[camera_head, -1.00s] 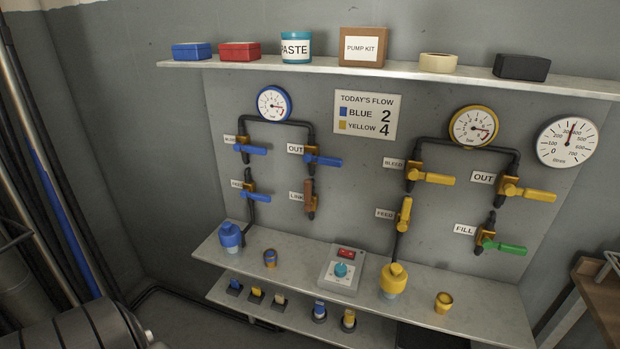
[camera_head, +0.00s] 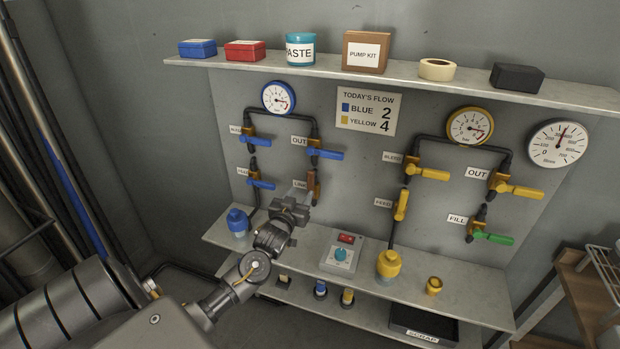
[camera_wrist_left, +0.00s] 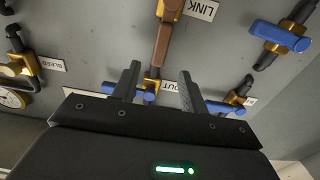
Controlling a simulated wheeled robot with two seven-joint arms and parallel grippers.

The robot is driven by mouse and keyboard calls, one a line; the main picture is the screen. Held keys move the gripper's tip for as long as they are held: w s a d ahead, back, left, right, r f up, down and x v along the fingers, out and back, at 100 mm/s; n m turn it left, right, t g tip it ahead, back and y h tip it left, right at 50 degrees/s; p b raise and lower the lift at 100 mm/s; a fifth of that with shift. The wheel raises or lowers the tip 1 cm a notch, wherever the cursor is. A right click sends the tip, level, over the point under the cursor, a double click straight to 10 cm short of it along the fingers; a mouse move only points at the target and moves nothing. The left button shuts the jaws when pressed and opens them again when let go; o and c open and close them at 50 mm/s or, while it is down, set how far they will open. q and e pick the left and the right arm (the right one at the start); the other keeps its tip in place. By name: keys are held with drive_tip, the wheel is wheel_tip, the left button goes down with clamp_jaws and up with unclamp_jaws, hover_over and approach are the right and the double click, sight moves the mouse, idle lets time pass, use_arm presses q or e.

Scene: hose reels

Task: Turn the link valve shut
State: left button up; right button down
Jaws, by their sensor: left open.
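The link valve (camera_head: 314,187) has a brown lever, in line with its upright pipe, beside the LINK label (camera_head: 302,184). My left gripper (camera_head: 301,196) is open just in front of it and partly covers the valve and label in the head view. In the left wrist view, the brown lever (camera_wrist_left: 161,45) runs from its brass body toward the gap between the open fingertips (camera_wrist_left: 158,72). The lever's end lies between the fingers in the picture; I cannot tell whether they touch it. My right gripper is not in view.
Blue levers (camera_head: 325,154) sit close above and to the left of the link valve. A blue-capped bottle (camera_head: 238,221) and a control box with a teal knob (camera_head: 340,256) stand on the ledge below. Yellow valves (camera_head: 429,174) are farther right.

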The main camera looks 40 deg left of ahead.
sight(310, 180)
use_arm(q)
drive_tip(key=p+x, duration=0.1)
drive_tip(key=x, duration=0.7)
drive_tip(key=shift+w+a+p, duration=0.15)
drive_tip(key=shift+w+p, duration=0.15)
drive_tip(key=shift+w+a, duration=0.15)
drive_tip(key=shift+w, duration=0.4)
drive_tip(key=shift+c, duration=0.4)
drive_tip(key=c, duration=0.7)
clamp_jaws()
